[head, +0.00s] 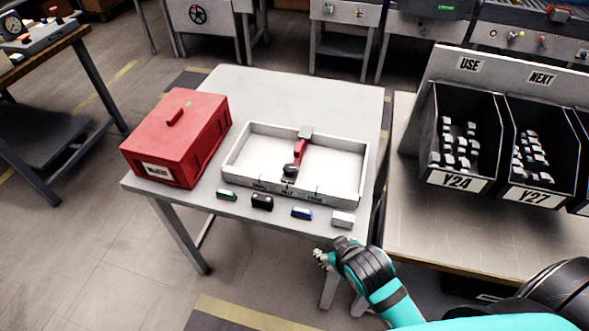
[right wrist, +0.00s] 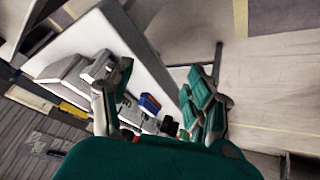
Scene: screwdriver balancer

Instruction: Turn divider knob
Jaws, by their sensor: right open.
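A white tray (head: 233,157) stands on the light table, with a red divider (head: 299,150) across its inside. A dark knob (head: 289,170) sits at the divider's front end, by the tray's labelled front wall. My right gripper (head: 322,259) is in front of the table's front edge, below and right of the tray, apart from the knob. In the right wrist view its fingers (right wrist: 158,103) are spread, with nothing held between them; a blue block (right wrist: 150,103) shows beyond them. My left gripper is not in view.
A red box (head: 176,136) stands left of the tray. Green (head: 227,195), black (head: 262,202), blue (head: 301,213) and white (head: 343,219) blocks line the table's front edge. Black bins (head: 455,182) stand on the right bench. The table's back is clear.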

